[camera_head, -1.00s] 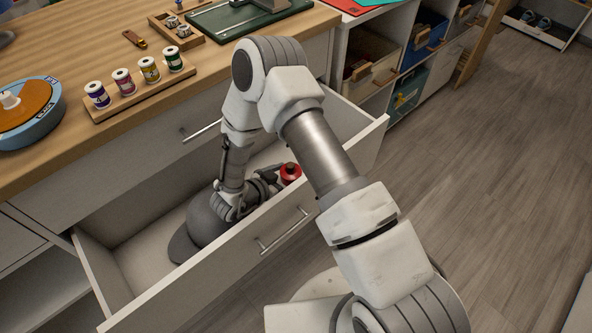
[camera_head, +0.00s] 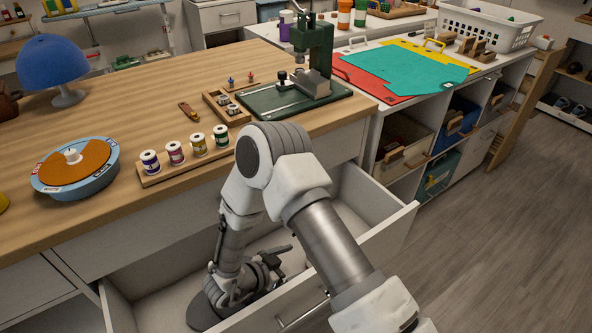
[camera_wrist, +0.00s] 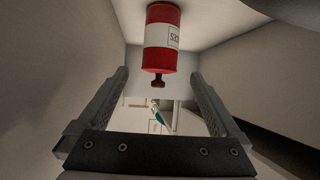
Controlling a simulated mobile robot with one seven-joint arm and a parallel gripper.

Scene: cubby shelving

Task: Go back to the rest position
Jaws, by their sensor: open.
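My gripper (camera_head: 277,257) is low inside the open drawer (camera_head: 365,209) under the wooden counter, seen in the head view. In the wrist view my gripper (camera_wrist: 160,95) is open, with its two fingers wide apart. A red cylinder with a white label (camera_wrist: 162,40) is beyond the fingertips in the wrist view, with clear space between it and the fingers. My arm hides that red cylinder in the head view.
The counter (camera_head: 130,113) holds a rack of thread spools (camera_head: 185,160), a blue round tray (camera_head: 75,180) and a green press (camera_head: 310,60). The drawer's walls stand around my gripper. A shelf unit with bins (camera_head: 440,170) is at right. Open floor lies at far right.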

